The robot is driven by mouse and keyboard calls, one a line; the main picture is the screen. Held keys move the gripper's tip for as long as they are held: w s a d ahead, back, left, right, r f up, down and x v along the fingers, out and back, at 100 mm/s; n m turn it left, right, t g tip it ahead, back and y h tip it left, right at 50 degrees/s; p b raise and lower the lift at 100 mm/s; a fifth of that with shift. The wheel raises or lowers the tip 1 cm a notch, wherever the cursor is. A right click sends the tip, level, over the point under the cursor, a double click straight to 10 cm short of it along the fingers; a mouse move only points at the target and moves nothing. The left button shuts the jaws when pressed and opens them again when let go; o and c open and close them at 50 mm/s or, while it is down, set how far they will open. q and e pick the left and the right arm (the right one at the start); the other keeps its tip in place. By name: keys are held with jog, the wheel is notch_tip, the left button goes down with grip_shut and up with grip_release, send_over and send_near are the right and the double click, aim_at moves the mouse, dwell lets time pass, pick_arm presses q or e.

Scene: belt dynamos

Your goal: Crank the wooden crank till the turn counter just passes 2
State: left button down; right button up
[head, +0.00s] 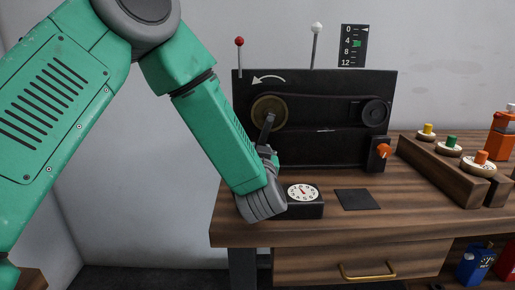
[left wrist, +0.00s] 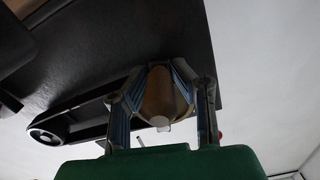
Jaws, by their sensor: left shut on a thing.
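The black belt dynamo (head: 320,145) stands on the wooden bench, with a large brass wheel (head: 262,104) on its left and a crank arm (head: 268,128) slanting down from the hub. My left gripper (head: 270,156) is at the lower end of that arm. In the left wrist view my left gripper (left wrist: 160,88) is shut around the wooden crank handle (left wrist: 158,98). A round white dial (head: 303,193) with a red needle sits in a dark box in front; its figures are too small to read. An upright scale (head: 352,46) marked 0, 4, 8, 12 has a white pointer at 0 and a green mark near 4.
A white curved arrow on the panel points left. A red-knobbed rod (head: 239,42) and a white-knobbed rod (head: 316,28) rise above it. An orange knob (head: 383,151), dark pad (head: 357,199) and wooden rack (head: 440,172) of coloured pegs are to the right.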

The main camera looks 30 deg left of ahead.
pick_arm(q)
jog(key=shift+f, duration=0.35)
jog(key=shift+w+d+f+g, duration=0.15)
jog(key=shift+f+g, duration=0.05)
jog(key=shift+g, duration=0.1)
jog(key=c, duration=1.6)
grip_release()
jog(key=shift+o, duration=1.2)
jog(key=shift+w+a+f, duration=0.15)
jog(key=shift+w+a, duration=0.05)
jog(key=shift+w, duration=0.05)
jog(key=shift+s+a, duration=0.1)
jog(key=shift+s+d+r, duration=0.2)
jog(key=shift+s+d, duration=0.05)
jog(key=v, duration=1)
jog(key=shift+s+f, duration=0.1)
jog(key=shift+f, duration=0.2)
jog(key=shift+s+d, duration=0.15)
jog(key=shift+s, duration=0.25)
